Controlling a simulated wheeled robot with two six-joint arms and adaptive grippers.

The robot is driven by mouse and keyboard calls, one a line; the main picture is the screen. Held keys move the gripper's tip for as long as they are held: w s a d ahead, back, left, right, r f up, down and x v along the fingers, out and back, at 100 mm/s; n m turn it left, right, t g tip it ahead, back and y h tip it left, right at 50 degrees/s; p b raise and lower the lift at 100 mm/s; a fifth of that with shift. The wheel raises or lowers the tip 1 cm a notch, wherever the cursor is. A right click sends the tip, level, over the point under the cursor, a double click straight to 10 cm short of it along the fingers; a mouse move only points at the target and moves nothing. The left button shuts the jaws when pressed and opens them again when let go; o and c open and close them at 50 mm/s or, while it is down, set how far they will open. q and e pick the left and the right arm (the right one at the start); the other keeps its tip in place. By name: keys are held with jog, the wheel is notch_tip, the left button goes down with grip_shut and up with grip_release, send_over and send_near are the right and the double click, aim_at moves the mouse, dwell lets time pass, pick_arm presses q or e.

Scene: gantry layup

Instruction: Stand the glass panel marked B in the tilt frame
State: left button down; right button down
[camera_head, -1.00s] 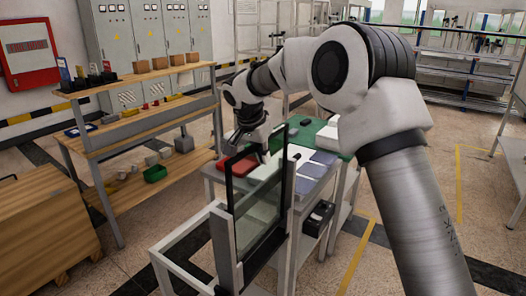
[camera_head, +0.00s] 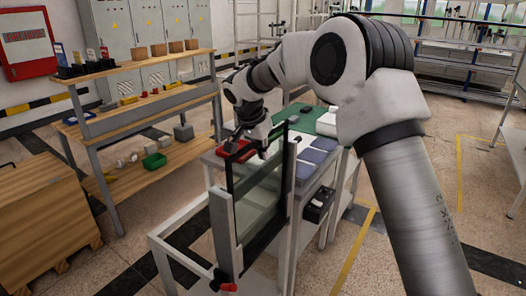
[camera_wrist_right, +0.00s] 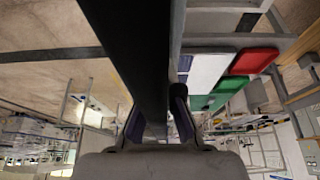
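The glass panel (camera_head: 258,205) is clear with a dark border and stands upright in the tilt frame (camera_head: 222,228), between its pale side posts. I cannot read a mark B on it. My right gripper (camera_head: 262,151) is at the panel's top edge, with the fingers around it. In the right wrist view the panel's dark edge (camera_wrist_right: 150,60) runs between the two fingers (camera_wrist_right: 158,120), and the gripper looks shut on it. I cannot tell whether the panel's bottom edge is seated. My left gripper is not in view.
Behind the frame stands a table (camera_head: 213,160) with a red tray (camera_head: 232,151), blue-grey sheets (camera_head: 312,157) and a green mat (camera_head: 304,116). A red-and-black clamp (camera_head: 223,282) is low on the frame. A wooden shelf bench (camera_head: 140,128) stands left, with open floor between.

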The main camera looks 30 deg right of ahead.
jog(key=shift+f, duration=0.35)
jog(key=c, duration=1.2)
grip_release()
jog(key=shift+c, duration=0.2)
jog(key=shift+s+f, duration=0.1)
jog(key=shift+a, duration=0.1)
